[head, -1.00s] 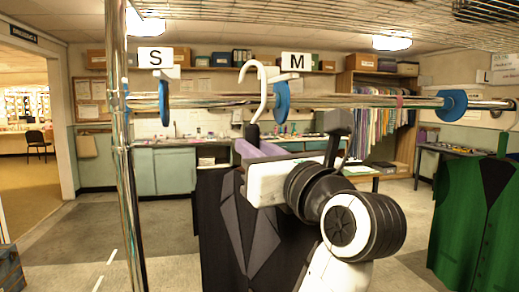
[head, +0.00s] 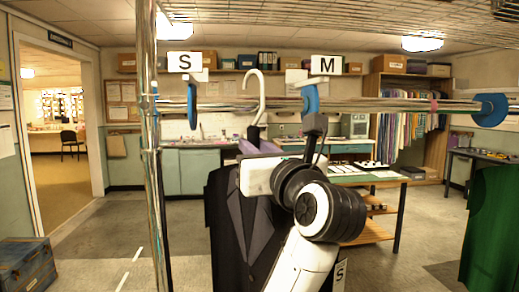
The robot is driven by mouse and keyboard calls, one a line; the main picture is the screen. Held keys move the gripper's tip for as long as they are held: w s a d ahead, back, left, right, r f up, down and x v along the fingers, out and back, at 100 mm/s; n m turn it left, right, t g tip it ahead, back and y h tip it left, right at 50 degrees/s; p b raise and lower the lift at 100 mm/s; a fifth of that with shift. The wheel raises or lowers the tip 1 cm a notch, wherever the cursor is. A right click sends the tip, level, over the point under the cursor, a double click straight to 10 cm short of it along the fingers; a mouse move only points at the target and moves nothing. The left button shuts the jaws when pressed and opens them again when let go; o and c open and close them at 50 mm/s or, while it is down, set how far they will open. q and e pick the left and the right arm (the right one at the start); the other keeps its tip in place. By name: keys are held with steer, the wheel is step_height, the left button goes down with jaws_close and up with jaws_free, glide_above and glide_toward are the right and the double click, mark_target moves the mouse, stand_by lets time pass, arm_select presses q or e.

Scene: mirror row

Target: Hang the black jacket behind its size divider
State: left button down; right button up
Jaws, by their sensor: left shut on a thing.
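The black jacket (head: 245,240) hangs on a hanger with a white hook (head: 257,95). My left gripper (head: 258,152) is shut on the hanger just below the hook, and its arm covers the jacket's right part. The hook overlaps the metal rail (head: 390,105), its top above it; I cannot tell whether it rests on it. The hook is between the blue S divider (head: 192,105) and the blue M divider (head: 311,100). The S sign (head: 185,62) and M sign (head: 327,66) stand above them. A small S tag (head: 340,275) shows low beside my arm. My right gripper is out of view.
A green garment (head: 495,230) hangs at the right edge, near another blue divider (head: 491,110). A metal upright (head: 152,180) stands at the left. A blue chest (head: 27,265) is on the floor. A wooden table (head: 375,180) stands behind. Wire mesh is overhead.

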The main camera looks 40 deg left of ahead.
arm_select(q)
steer(key=shift+a+f+b, duration=0.2)
steer(key=shift+f+b, duration=1.25)
steer(key=shift+f, duration=0.2)
steer(key=c, duration=1)
jaws_free()
steer(key=shift+f, duration=0.1)
steer(key=shift+d, duration=0.1)
steer(key=shift+r+b+v, duration=0.15)
steer(key=shift+r+v, duration=0.1)
steer(key=shift+v, duration=1.75)
steer(key=shift+r+b+v, duration=0.15)
steer(key=shift+r+v, duration=0.15)
steer(key=shift+v, duration=1.65)
steer(key=shift+r+b+v, duration=0.15)
steer(key=shift+r+v, duration=0.1)
steer(key=shift+v, duration=1.75)
